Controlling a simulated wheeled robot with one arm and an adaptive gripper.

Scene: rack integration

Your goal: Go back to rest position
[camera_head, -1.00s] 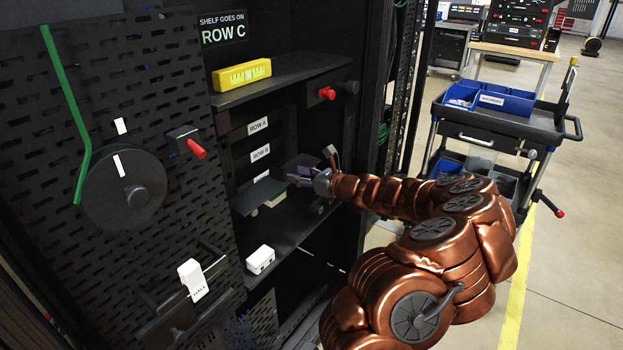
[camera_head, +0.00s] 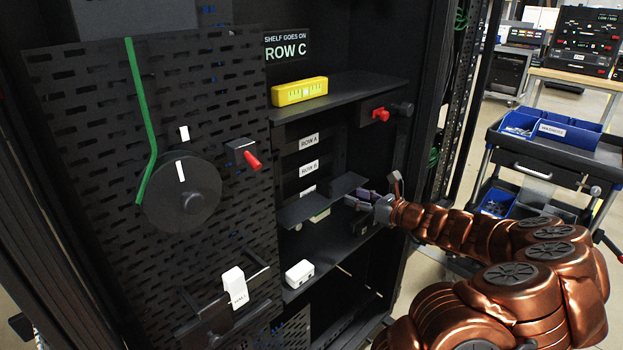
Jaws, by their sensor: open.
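My gripper (camera_head: 366,199) is open at the right side of the rack bay, just at the right end of a small dark shelf piece (camera_head: 318,203). I cannot tell whether its fingers touch that piece. My copper-coloured arm reaches in from the lower right. The small piece sits below the labels ROW A (camera_head: 309,142) and ROW B (camera_head: 309,168). A third label below them is partly hidden by it. A sign (camera_head: 287,47) above reads "SHELF GOES ON ROW C".
A yellow level (camera_head: 300,91) lies on the upper shelf (camera_head: 345,92). A red knob (camera_head: 380,114) is below that shelf. A white box (camera_head: 299,273) sits on the lower shelf. A perforated panel (camera_head: 100,110) stands left. A blue-bin cart (camera_head: 560,150) and open floor are right.

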